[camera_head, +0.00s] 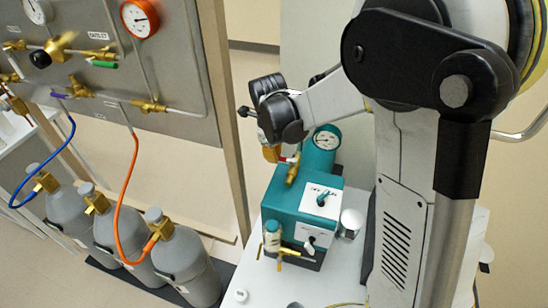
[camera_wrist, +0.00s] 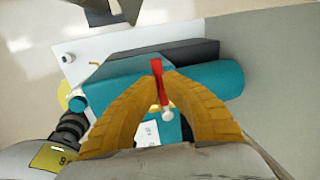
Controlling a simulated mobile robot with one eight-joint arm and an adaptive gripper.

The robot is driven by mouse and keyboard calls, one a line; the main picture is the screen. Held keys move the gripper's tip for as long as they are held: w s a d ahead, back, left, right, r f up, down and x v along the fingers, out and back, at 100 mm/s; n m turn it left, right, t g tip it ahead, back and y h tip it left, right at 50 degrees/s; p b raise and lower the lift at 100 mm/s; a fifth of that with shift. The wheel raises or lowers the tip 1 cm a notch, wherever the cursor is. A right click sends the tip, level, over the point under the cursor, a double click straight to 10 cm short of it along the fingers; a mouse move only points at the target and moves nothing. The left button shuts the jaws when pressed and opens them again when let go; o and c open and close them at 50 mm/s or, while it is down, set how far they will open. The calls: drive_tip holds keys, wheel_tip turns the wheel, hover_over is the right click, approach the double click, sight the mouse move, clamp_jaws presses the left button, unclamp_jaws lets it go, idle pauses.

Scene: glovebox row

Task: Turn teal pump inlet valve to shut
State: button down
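In the head view my gripper (camera_head: 272,153) is at the valve's top, and my wrist partly hides the contact. The teal body (camera_wrist: 205,82) shows behind the fingers.
A grey gas panel (camera_head: 170,75) stands to the left, above several grey cylinders (camera_head: 180,265) with hoses. A white knob (camera_head: 350,222) is right of the pump.

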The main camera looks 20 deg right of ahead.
drive_tip(key=shift+w+d+f+m, duration=0.1)
drive_tip(key=shift+d+m, duration=0.05)
drive_tip(key=shift+m, duration=0.25)
drive_tip(key=c, duration=1.4)
unclamp_jaws()
drive_tip(key=shift+c, duration=0.2)
wheel_tip(320, 180, up, 12)
drive_tip(key=s+a, duration=0.1)
drive_tip(key=s, duration=0.1)
drive_tip(key=shift+a, duration=0.15)
drive_tip(key=shift+f, duration=0.1)
